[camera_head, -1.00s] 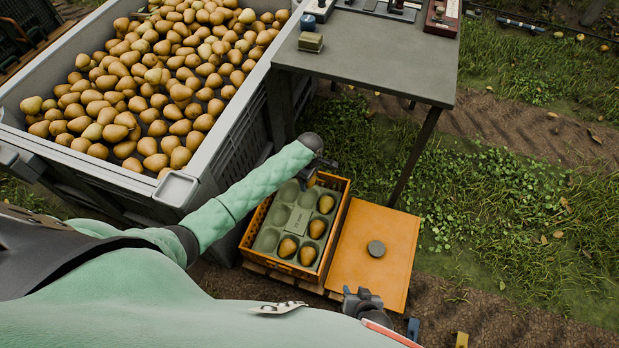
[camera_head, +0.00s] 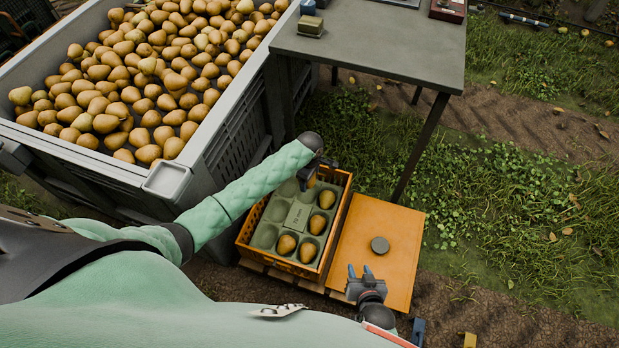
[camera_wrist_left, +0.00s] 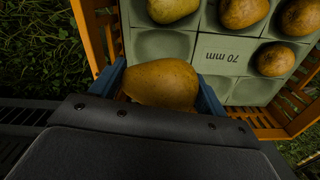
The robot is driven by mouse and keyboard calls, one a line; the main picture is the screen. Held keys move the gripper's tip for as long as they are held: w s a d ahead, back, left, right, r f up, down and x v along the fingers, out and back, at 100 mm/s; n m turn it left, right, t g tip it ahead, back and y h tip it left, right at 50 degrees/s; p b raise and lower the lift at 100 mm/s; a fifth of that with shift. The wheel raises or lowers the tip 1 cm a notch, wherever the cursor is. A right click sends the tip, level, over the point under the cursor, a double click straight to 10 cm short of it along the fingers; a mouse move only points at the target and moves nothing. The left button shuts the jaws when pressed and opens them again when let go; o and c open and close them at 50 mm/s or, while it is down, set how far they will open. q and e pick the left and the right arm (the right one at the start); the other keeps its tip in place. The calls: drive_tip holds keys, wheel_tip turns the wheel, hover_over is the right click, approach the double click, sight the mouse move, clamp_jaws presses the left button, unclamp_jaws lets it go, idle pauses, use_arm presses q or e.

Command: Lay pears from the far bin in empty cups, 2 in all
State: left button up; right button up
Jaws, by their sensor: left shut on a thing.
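My left gripper (camera_head: 314,180) is shut on a brown pear (camera_wrist_left: 163,83), just above the far end of the green cup tray (camera_head: 297,215). The tray lies in an orange crate (camera_head: 346,203) and also shows in the left wrist view (camera_wrist_left: 222,48). Empty cups (camera_head: 264,236) show along the left side. My arm partly hides the far end. The far bin (camera_head: 212,150) is a big grey bin full of pears (camera_head: 140,85). My right gripper (camera_head: 361,274) is open and empty over the orange board.
An orange board (camera_head: 388,245) with a round grey knob (camera_head: 380,245) lies right of the crate. A grey table (camera_head: 380,42) stands behind, with a small block (camera_head: 311,26) on it.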

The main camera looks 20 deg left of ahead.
use_arm(q)
drive_tip(key=shift+f+b, duration=0.7)
drive_tip(key=shift+b, duration=0.15)
use_arm(e)
drive_tip(key=w+r+t+y, duration=0.1)
drive_tip(key=w+r+t, duration=0.3)
drive_tip(key=r, duration=0.7)
drive_tip(key=shift+w+a+t, duration=0.3)
drive_tip(key=shift+w+a, duration=0.1)
drive_tip(key=shift+w, duration=0.95)
use_arm(q)
drive_tip(key=shift+f, duration=0.2)
drive_tip(key=shift+f+p, duration=0.3)
drive_tip(key=shift+f, duration=1.25)
use_arm(e)
drive_tip(key=shift+r, duration=0.35)
use_arm(q)
drive_tip(key=shift+f+b, duration=0.3)
drive_tip(key=shift+f, duration=1.05)
use_arm(e)
drive_tip(key=shift+f, duration=0.3)
use_arm(q)
drive_tip(key=o, duration=1.2)
drive_tip(key=shift+c, duration=0.2)
